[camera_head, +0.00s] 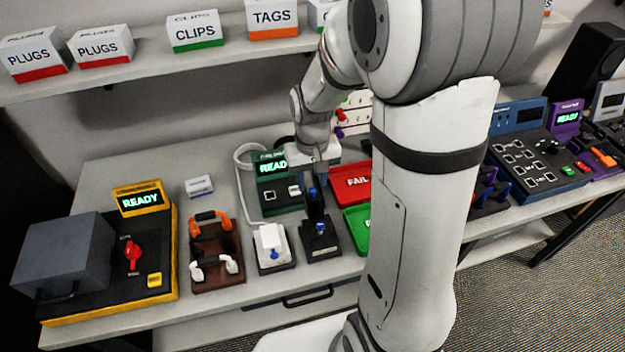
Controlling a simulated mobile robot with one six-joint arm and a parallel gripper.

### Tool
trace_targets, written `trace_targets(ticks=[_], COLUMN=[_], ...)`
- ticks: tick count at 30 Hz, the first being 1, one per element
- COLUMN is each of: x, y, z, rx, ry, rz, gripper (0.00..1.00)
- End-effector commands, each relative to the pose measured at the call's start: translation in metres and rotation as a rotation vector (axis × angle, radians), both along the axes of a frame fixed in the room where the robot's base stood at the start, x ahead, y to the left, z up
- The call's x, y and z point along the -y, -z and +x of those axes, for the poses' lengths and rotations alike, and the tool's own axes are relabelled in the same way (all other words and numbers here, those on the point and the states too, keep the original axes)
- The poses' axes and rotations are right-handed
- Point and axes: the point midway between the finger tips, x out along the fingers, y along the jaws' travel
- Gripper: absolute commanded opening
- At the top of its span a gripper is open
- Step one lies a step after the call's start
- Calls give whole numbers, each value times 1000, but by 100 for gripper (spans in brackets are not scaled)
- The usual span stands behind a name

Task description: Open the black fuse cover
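The black fuse unit (320,240) sits near the front of the table, with a blue part on it. My gripper (315,190) is directly above it, pointing down. Dark upright parts and a small blue spot show between the gripper body and the unit. I cannot tell which of these are fingers and which are cover, whether they touch, or whether the cover is raised. The finger gap is too small and dark to read. A similar unit with a white cover (268,236) and a blue knob stands just to the left.
A green device reading READY (278,190) stands close behind. The red FAIL tray (351,183) and a green tray (357,224) are to the right. A brown rack with clamps (215,275) and a yellow-black machine (140,300) stand left. My arm hides the table's middle right.

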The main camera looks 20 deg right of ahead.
Motion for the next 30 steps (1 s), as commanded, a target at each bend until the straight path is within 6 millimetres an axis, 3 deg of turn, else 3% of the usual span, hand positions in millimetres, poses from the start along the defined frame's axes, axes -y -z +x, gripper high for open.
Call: trace_targets(ticks=[6,14,27,30], x=[0,1,1,1], y=[17,19,18,18], z=[-1,0,0,0], rx=[-1,1,1,1], ry=[1,1,2,2], rz=[0,0,0,0], gripper=[38,38,2,0])
